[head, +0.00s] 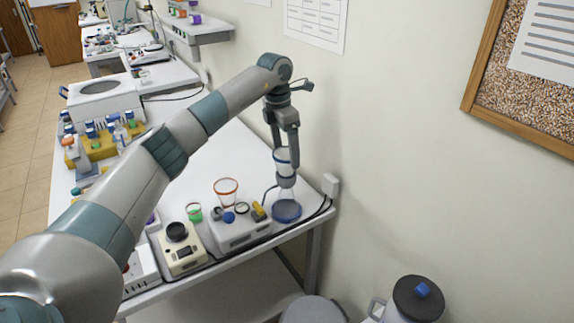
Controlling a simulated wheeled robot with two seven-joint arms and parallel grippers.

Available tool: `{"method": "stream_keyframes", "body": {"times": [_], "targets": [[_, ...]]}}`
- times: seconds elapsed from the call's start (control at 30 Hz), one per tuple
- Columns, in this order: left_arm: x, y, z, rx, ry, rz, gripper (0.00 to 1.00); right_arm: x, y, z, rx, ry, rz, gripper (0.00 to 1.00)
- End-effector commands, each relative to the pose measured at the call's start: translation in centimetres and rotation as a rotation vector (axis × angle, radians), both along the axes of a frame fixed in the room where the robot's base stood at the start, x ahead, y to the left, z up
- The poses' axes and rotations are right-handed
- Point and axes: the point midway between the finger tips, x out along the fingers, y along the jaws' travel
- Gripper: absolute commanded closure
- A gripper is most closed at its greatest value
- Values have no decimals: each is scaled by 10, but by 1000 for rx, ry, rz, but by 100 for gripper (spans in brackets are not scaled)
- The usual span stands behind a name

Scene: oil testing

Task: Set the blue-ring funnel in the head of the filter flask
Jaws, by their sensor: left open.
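The blue-ring funnel (283,157) is a clear cup with a blue band, standing upright above the filter flask (287,208). It appears to sit in the flask's grey head (286,181), but the exact seating is too small to tell. The flask is clear, with blue at its base, near the bench's right end. My left gripper (286,149) points down with its open fingers at the funnel's rim, one on each side. Whether a finger touches the funnel is unclear. My right gripper is out of view.
An orange-ring funnel (226,189) stands left of the flask, by a white pump box (240,230) with a hose. A green-topped beaker (194,212) and a beige device (182,250) are farther left. The wall is close behind the flask. The bench middle (222,150) is mostly clear.

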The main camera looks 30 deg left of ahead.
Motion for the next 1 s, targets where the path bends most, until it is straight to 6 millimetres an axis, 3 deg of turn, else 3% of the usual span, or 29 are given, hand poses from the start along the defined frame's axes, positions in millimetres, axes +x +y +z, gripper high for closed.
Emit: {"method": "stream_keyframes", "body": {"times": [0.1, 0.4, 1.0], "targets": [[-2, 2, 19, 1, -3, -1, 20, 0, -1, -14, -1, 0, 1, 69], [-5, 4, 57, 1, -1, -1, 20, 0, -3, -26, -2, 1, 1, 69], [-6, 4, 62, 0, 1, -1, 20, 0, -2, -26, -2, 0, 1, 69]]}}
